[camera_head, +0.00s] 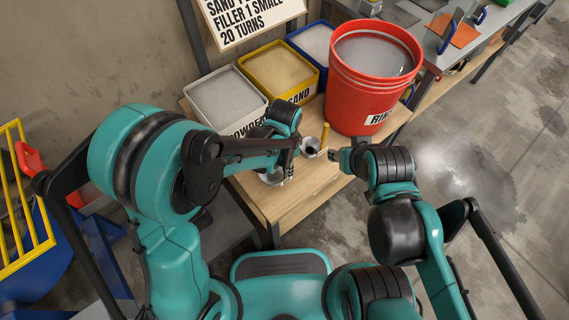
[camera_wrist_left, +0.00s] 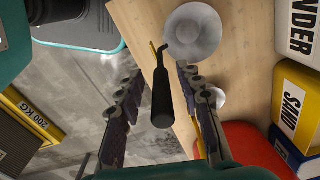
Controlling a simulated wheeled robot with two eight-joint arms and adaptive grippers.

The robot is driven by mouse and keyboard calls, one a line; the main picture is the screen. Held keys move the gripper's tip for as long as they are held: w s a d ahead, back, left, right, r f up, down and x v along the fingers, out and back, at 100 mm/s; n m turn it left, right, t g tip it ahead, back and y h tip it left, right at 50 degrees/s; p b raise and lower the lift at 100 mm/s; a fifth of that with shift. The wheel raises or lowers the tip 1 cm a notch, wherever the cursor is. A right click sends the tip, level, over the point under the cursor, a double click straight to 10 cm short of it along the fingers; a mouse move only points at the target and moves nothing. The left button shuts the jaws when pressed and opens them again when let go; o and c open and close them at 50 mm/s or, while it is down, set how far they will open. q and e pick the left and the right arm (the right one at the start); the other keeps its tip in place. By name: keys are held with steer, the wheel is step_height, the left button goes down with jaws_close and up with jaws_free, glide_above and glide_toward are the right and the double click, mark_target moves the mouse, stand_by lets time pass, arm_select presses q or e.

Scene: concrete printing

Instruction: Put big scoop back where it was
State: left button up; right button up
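The big scoop has a round pale metal bowl (camera_wrist_left: 192,34) and a black handle (camera_wrist_left: 162,98) in the left wrist view. In the head view its bowl (camera_head: 271,179) shows at the table's front edge, partly covered by my left gripper. My left gripper (camera_wrist_left: 158,72) is open, with a finger on each side of the handle and visible gaps to it. In the head view the left gripper (camera_head: 290,168) points down over the scoop. A smaller round scoop (camera_head: 310,147) lies to its right. My right gripper (camera_head: 335,155) is near that one; its fingers are too small to read.
A wooden table (camera_head: 300,190) holds a white powder box (camera_head: 225,98), a yellow sand box (camera_head: 279,68), a blue box (camera_head: 314,42) and a large red bucket (camera_head: 366,85) behind the scoops.

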arm_select(q)
step_height(320, 180, up, 12)
steer(key=p, duration=0.4)
steer(key=shift+s+r+p, duration=0.1)
steer(key=shift+r+p, duration=0.1)
steer(key=shift+p, duration=0.2)
steer(key=s+a+r+n+t, duration=0.2)
steer(key=a+r+n, duration=0.1)
steer(key=a, duration=0.4)
steer(key=s+a+r+n+t, duration=0.2)
steer(key=a+r+n, duration=0.1)
steer(key=a+n, duration=0.3)
steer(key=s+a+r+n+t, duration=0.2)
steer(key=a+r+n+t, duration=0.1)
steer(key=a, duration=0.5)
steer(key=shift+s+a+r+n, duration=0.2)
steer(key=shift+s+n, duration=0.15)
steer(key=shift+n, duration=0.35)
